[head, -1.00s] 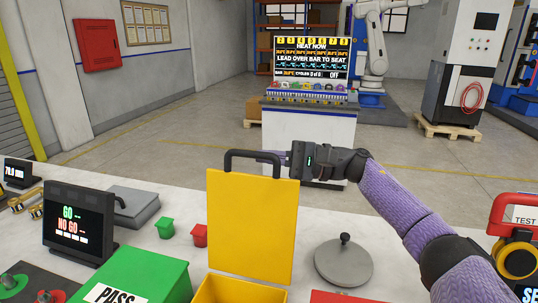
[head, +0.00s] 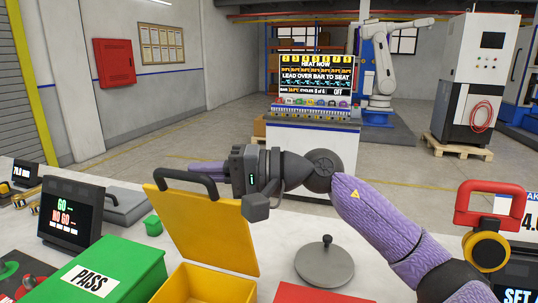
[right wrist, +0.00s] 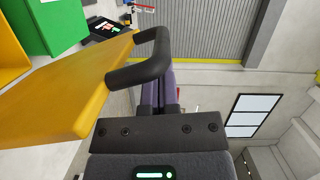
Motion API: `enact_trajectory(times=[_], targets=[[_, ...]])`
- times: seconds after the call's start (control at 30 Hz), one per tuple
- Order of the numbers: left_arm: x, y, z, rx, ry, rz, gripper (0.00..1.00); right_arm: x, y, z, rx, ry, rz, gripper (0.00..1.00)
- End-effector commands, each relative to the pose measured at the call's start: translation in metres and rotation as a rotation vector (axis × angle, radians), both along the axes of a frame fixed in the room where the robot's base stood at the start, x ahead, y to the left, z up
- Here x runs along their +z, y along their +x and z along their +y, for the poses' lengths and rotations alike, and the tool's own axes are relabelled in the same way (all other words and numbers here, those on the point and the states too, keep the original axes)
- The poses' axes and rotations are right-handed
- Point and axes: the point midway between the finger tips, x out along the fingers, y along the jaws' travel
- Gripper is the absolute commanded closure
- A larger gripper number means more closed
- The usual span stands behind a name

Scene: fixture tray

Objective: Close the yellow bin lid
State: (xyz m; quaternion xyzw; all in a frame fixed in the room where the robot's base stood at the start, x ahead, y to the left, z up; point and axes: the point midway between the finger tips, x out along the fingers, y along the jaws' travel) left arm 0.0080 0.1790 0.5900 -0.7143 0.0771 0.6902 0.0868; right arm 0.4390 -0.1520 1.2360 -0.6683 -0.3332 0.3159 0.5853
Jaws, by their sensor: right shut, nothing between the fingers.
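The yellow bin (head: 205,287) stands at the lower middle of the head view. Its yellow lid (head: 212,230) is open, raised and tilted, with a black handle (head: 160,176) along its upper edge. My right gripper (head: 195,170) is shut and empty at the far side of the lid, by the handle. In the right wrist view the purple fingers (right wrist: 160,92) lie behind the handle (right wrist: 143,65), with the lid (right wrist: 75,95) at left. Whether the fingers touch the lid or handle is unclear. My left gripper is not in view.
A green PASS bin (head: 110,268) stands left of the yellow bin. A grey round plate with a knob (head: 324,265) lies to the right. A red-handled device (head: 490,235) is at right.

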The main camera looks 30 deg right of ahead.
Motion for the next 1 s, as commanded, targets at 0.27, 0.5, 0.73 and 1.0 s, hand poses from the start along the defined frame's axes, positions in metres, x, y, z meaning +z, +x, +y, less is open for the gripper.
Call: enact_trajectory(times=[0.27,0.5,0.73,1.0], targets=[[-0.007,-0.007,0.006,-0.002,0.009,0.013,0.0,-0.004,-0.005,0.013,0.0,-0.06,-0.056,1.0],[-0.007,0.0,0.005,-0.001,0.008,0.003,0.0,-0.004,-0.005,0.013,-0.001,-0.06,-0.053,1.0],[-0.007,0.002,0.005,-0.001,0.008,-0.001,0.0,-0.005,-0.005,0.013,-0.001,-0.059,-0.053,1.0],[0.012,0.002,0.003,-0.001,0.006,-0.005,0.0,0.034,-0.013,0.008,-0.003,-0.059,-0.059,1.0]])
